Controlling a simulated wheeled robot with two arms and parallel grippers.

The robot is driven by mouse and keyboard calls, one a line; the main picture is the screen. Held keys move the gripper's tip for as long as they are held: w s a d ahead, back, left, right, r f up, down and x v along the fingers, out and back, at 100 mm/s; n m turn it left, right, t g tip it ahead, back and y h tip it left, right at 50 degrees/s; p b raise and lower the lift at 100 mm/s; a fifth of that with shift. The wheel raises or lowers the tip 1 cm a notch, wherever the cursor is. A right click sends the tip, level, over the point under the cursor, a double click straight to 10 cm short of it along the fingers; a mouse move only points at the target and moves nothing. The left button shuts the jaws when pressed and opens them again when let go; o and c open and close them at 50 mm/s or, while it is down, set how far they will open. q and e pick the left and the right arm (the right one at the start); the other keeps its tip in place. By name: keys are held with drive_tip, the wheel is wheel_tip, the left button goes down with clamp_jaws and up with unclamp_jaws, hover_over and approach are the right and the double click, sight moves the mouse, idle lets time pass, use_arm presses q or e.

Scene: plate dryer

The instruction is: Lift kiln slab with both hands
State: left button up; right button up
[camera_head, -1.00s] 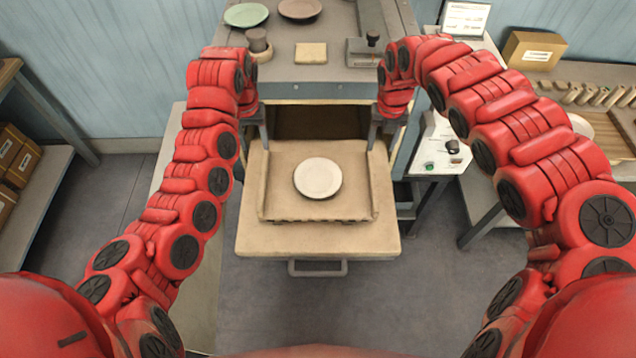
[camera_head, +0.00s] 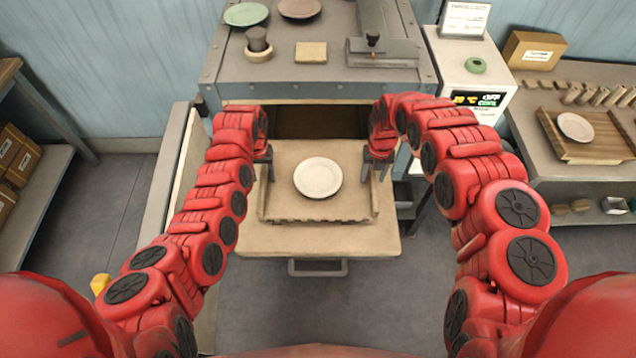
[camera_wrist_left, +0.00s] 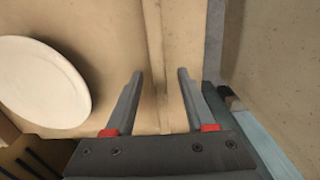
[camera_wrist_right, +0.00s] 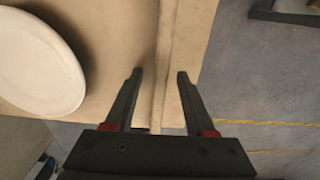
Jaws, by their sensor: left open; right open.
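The tan kiln slab (camera_head: 290,210) lies on the pulled-out platform in front of the kiln opening, with raised rims along its sides. A round white plate (camera_head: 317,177) rests on it. My left gripper (camera_head: 264,174) is at the slab's left side, pointing down; in the left wrist view its open fingers (camera_wrist_left: 160,74) flank the raised rim. My right gripper (camera_head: 377,172) is at the right side; in the right wrist view its open fingers (camera_wrist_right: 160,76) also flank a rim. Neither gripper holds anything. I cannot tell how far below the rim tops the fingertips reach.
The platform (camera_head: 315,243) has a grey handle (camera_head: 317,268) at its front. The grey kiln body (camera_head: 330,78) stands behind, with its opened door (camera_head: 175,165) at the left. Side benches hold boxes and a wooden tray (camera_head: 590,150). Floor in front is clear.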

use_arm(q)
drive_tip(key=shift+f, duration=0.3)
use_arm(e)
drive_tip(key=shift+s+f, duration=0.1)
drive_tip(key=shift+f, duration=0.25)
use_arm(q)
clamp_jaws()
use_arm(e)
clamp_jaws()
drive_tip(key=shift+r, duration=0.1)
idle(0.7)
